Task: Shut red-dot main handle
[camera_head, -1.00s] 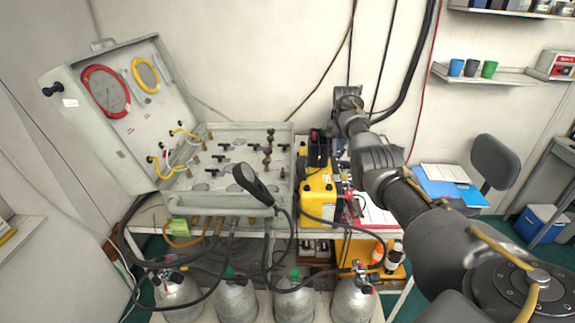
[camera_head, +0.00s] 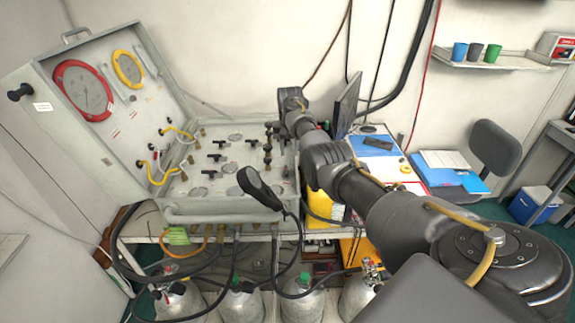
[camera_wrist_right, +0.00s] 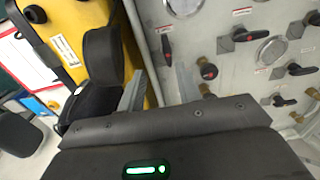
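The air panel (camera_head: 205,188) lies in an open grey case on the table, with several black handles on its face. In the right wrist view, several black handles carry red dots, among them one upright handle (camera_wrist_right: 167,46) and one just beyond the fingers (camera_wrist_right: 208,71). I cannot tell which is the main handle. My right gripper (camera_head: 290,105) is above the panel's back right edge. In the right wrist view it is open and empty (camera_wrist_right: 160,88), its fingers apart and in front of the panel face. My left gripper is out of view.
A yellow case (camera_head: 322,208) stands right of the panel, partly behind my right arm. A black handset (camera_head: 261,188) rests at the panel's front edge. A dark monitor (camera_head: 347,104) stands behind the arm. Gas cylinders (camera_head: 300,300) and hoses are below.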

